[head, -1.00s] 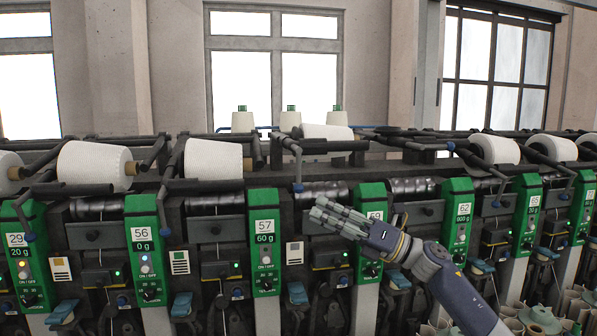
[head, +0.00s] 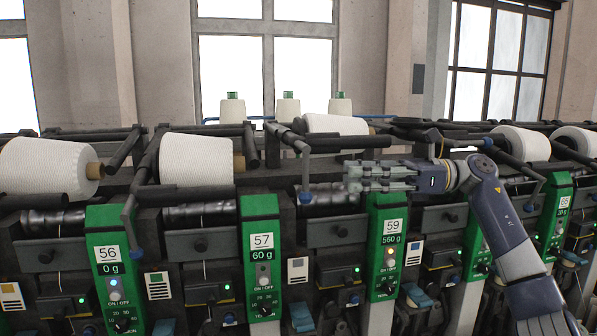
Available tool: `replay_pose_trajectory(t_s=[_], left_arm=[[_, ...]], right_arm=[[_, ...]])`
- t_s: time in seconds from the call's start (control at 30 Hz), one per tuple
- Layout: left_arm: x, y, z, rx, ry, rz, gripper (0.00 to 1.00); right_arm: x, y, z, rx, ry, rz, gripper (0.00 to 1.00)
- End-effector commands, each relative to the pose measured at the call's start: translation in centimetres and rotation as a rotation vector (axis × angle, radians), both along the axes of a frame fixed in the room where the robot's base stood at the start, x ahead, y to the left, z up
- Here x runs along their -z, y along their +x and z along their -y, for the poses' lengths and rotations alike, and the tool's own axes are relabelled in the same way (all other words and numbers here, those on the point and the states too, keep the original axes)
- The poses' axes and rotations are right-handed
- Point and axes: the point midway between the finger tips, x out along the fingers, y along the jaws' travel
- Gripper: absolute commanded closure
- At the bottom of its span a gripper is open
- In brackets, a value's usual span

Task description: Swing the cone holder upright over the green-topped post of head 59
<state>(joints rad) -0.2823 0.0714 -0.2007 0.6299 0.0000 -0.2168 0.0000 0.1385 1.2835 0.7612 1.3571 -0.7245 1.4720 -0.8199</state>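The green-topped post of head 59 (head: 388,240), labelled 59 and 560 g, stands right of centre. The dark cone holder (head: 300,145) by it has a lever hanging down to a blue knob (head: 305,198). A white cone (head: 335,124) lies behind the holder's bar. My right gripper (head: 350,178) points left, in front of the winding drum and just above the top of post 59. Its fingertips are to the right of the blue knob, with a gap between. I cannot tell how far its fingers are apart. My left gripper is not in view.
Posts 57 (head: 261,255) and 56 (head: 115,268) stand to the left, with white cones (head: 195,160) in the holders there. Another cone (head: 521,143) lies at the right. Several cones stand upright on the rack behind. Horizontal bars run closely above the drums.

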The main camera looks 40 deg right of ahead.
Motion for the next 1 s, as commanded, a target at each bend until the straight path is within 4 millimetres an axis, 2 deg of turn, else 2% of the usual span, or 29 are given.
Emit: replay_pose_trajectory(t_s=[0.07, 0.17, 0.33, 0.47, 0.6, 0.83, 1.0], left_arm=[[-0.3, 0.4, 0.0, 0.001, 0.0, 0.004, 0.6], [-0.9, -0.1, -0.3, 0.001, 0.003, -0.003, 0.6], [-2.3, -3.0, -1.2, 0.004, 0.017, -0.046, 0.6], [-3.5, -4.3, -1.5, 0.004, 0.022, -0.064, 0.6], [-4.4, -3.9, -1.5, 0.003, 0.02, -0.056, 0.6], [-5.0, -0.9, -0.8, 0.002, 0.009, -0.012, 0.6], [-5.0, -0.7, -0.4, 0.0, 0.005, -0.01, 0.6]], right_arm=[[-0.2, 0.2, -0.4, -0.002, -0.004, 0.0, 0.7], [-0.3, 1.0, -1.3, -0.003, -0.004, 0.0, 0.7], [-0.5, 3.0, -3.8, -0.005, -0.002, -0.003, 0.7], [-0.5, 4.7, -5.7, -0.004, -0.002, -0.003, 0.7], [-0.4, 6.0, -7.2, -0.003, -0.001, -0.001, 0.7], [-0.1, 6.8, -8.2, -0.002, -0.001, 0.001, 0.7], [0.0, 6.9, -8.3, -0.001, -0.001, 0.001, 0.7]])
